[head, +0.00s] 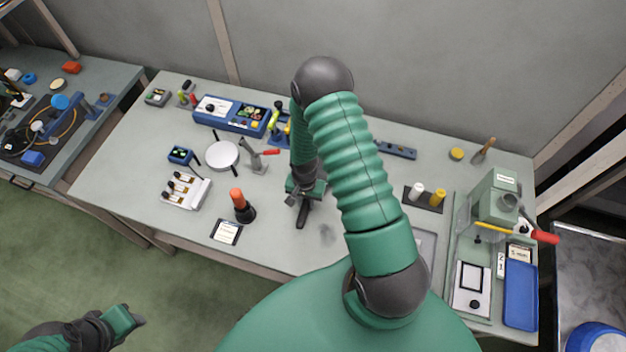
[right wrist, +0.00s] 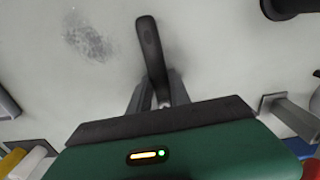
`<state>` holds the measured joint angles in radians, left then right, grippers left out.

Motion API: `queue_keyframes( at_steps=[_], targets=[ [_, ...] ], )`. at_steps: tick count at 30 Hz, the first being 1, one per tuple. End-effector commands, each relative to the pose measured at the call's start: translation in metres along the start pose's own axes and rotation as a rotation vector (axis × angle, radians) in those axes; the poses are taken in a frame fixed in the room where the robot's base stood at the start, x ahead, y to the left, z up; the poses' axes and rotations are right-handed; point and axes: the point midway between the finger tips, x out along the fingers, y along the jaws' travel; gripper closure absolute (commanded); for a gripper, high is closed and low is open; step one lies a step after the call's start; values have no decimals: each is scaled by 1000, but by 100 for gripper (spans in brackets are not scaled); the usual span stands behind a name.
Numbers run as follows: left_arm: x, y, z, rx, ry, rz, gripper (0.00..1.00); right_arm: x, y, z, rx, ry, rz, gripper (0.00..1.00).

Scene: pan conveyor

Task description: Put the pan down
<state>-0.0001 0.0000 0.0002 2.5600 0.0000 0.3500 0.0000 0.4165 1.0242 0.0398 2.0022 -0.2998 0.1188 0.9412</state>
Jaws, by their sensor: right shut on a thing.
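My right gripper (head: 304,199) is over the middle of the workbench (head: 275,238), shut on a black handle (head: 302,217). In the right wrist view the rounded handle (right wrist: 149,45) sticks out from between the fingers (right wrist: 158,95). I take it to be the pan's handle, but no pan body shows; my gripper and arm hide that area. I cannot tell if it touches the bench. A white round disc (head: 222,155) lies to the left on the bench. My left gripper (head: 138,320) is at the lower left, off the bench; its jaw state is unclear.
An orange-topped black object (head: 242,205) and a label card (head: 226,232) are left of the gripper. A blue-trimmed panel (head: 232,113) stands behind. A green press (head: 492,205) and blue tray (head: 520,295) are at the right. Bench around a grey smudge (head: 325,233) is bare.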

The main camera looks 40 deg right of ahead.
Motion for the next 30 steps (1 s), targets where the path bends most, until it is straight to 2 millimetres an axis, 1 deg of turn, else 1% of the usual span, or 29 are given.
queue_keyframes(
  at_steps=[8,11,14,19,20,26,30],
  targets=[
    [0,0,0,0,0,0,64,0,0,0,-2,-1,-1,100],
    [1,0,0,0,0,0,64,-3,0,0,-2,0,-2,100],
    [4,0,1,0,0,0,64,-11,0,0,-2,1,-2,100],
    [11,0,3,0,0,0,64,-34,-1,-1,-2,3,-5,100],
    [13,0,3,0,0,0,64,-35,-2,3,-5,1,-3,100],
    [25,0,6,0,0,0,64,-37,-24,44,-11,0,-1,100],
    [37,0,9,0,0,0,64,-40,-45,82,-13,1,-3,100]
  ],
)
